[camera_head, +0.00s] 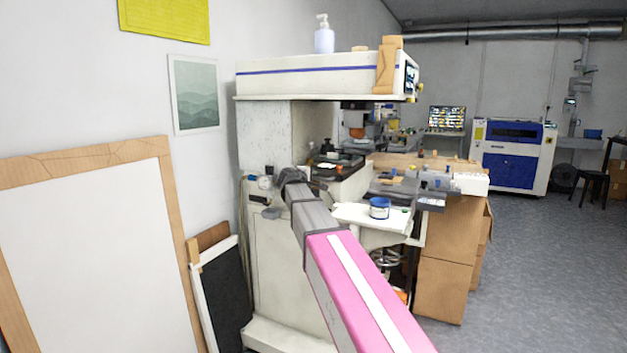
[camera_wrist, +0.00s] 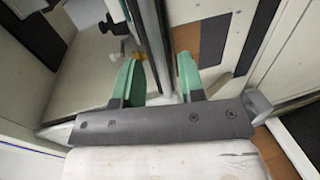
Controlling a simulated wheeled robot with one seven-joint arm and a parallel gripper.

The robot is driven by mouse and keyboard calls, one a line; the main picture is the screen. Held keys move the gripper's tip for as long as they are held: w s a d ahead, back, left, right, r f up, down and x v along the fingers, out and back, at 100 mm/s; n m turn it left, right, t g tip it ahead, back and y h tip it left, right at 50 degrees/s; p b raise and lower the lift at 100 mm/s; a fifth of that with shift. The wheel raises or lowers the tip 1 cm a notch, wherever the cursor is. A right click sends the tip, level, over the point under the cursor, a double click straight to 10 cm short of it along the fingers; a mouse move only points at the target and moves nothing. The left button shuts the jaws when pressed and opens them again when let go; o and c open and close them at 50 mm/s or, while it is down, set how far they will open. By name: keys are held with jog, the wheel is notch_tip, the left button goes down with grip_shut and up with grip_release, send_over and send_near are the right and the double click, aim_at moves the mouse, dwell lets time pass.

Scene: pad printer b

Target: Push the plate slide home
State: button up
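The pad printer (camera_head: 275,135) is a cream machine with a blue stripe along its top housing. A dark plate-like part (camera_head: 338,166) sits on its bed under the overhang; I cannot tell for sure that this is the plate slide or how far in it is. My arm reaches to the machine's front, left of that part, and its fingers cannot be made out in the head view. In the wrist view my gripper (camera_wrist: 161,68) is open, with green fingers apart. A dark and metallic upright strip (camera_wrist: 154,45) shows between the fingers; contact cannot be told.
A white shelf (camera_head: 350,215) holding a blue-rimmed tub (camera_head: 379,208) juts out right of my arm. Cardboard boxes (camera_head: 447,262) stand right of the machine. Framed boards (camera_head: 85,240) lean on the left wall. Grey floor (camera_head: 530,260) at right is open.

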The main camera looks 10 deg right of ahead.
jog(key=v, duration=0.7)
jog(key=shift+s+a, duration=0.25)
jog(key=shift+s, duration=0.1)
jog(key=shift+c, duration=0.3)
